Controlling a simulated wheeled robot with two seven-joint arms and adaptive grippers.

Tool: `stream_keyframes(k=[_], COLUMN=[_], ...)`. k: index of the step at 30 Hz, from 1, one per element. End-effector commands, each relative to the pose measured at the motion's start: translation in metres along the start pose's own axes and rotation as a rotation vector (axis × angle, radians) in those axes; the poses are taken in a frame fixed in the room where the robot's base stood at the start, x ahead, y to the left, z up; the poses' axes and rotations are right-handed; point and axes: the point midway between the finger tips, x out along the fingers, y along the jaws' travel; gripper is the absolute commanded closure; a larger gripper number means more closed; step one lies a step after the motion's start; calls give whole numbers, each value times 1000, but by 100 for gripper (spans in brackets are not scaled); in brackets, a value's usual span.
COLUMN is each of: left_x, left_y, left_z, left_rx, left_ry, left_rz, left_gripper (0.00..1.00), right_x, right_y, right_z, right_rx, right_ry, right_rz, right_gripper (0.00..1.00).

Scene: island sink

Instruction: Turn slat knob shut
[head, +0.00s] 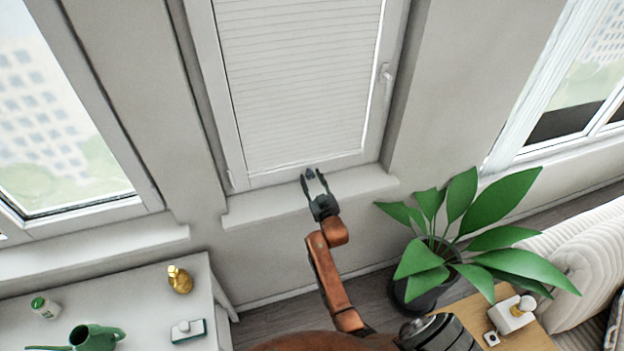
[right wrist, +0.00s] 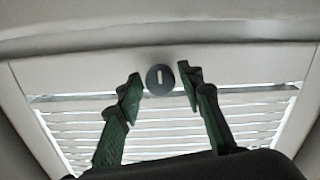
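The slat knob (right wrist: 160,79) is a round dark grey disc with a pale slot mark, set on a white frame bar. In the head view the knob (head: 310,173) is small and dark at the bottom of the middle window frame. My right gripper (head: 315,183) reaches up to it. In the right wrist view the gripper (right wrist: 159,88) is open, with one green fingertip on each side of the knob. My left gripper is not in view.
White closed slats (head: 305,80) fill the middle window above a sill (head: 260,207). A plant (head: 450,240) stands to the right. A white table (head: 120,300) at the left holds a green watering can (head: 97,338) and a gold vase (head: 180,279).

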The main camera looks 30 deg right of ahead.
Motion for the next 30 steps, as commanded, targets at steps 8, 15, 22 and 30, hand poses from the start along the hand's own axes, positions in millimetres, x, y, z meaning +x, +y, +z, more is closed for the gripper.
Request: stream_keyframes(k=[8,15,22,30], left_x=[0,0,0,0], left_y=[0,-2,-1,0], left_z=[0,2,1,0], left_rx=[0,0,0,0], left_ry=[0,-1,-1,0], left_rz=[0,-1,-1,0], left_gripper=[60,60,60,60], right_x=[0,-13,-58,-106], right_y=[0,0,0,1], right_z=[-1,0,1,0], right_rx=[-1,-1,-1,-1], right_ry=[2,0,0,0], right_rz=[0,0,1,1], right_gripper=[57,57,57,57])
